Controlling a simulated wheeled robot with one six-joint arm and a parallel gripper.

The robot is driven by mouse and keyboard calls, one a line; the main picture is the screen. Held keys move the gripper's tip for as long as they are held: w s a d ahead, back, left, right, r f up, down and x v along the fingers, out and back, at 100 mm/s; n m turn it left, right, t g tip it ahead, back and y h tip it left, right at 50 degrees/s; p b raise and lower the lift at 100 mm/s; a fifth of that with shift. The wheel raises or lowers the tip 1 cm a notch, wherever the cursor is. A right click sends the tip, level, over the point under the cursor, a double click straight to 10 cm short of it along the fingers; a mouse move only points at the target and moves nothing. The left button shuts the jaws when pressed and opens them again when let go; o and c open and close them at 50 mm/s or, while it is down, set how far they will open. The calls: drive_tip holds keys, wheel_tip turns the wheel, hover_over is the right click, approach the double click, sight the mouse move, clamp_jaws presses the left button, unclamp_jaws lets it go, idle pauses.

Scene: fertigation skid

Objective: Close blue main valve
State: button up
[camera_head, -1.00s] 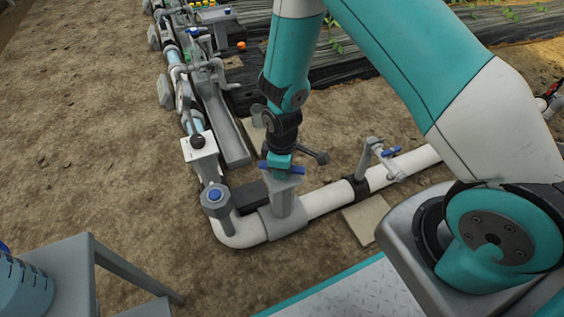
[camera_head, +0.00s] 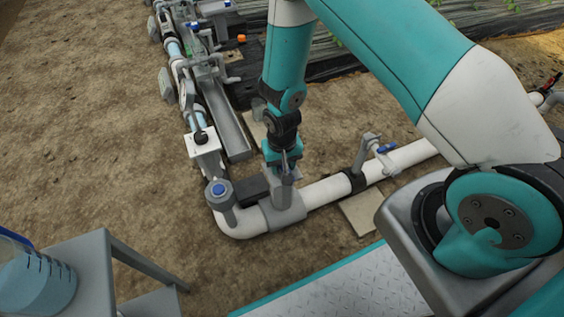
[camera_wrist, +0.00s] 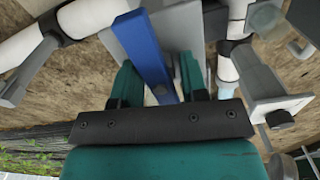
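The blue main valve handle (camera_wrist: 147,50) is a flat blue bar in the wrist view. It lies between the two teal fingers of my gripper (camera_wrist: 158,80), with narrow gaps showing on both sides. The bar looks roughly crosswise to the white pipe (camera_wrist: 20,47) at the left there. In the head view my gripper (camera_head: 283,162) is low over the grey valve body (camera_head: 285,195) on the white pipe near its elbow. The handle is mostly hidden there by my gripper. I cannot tell whether the fingers touch the bar.
A blue-topped grey fitting (camera_head: 219,190) stands on the elbow, left of the valve. A small blue-handled side valve (camera_head: 385,148) sits farther right along the pipe. A grey stand (camera_head: 90,265) carries a blue-liquid container (camera_head: 38,283) at lower left. Bare soil lies left.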

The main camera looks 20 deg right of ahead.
drive_tip(key=shift+o, duration=1.2)
wheel_tip(320, 180, up, 10)
drive_tip(key=p, duration=0.9)
drive_tip(key=shift+r, duration=0.15)
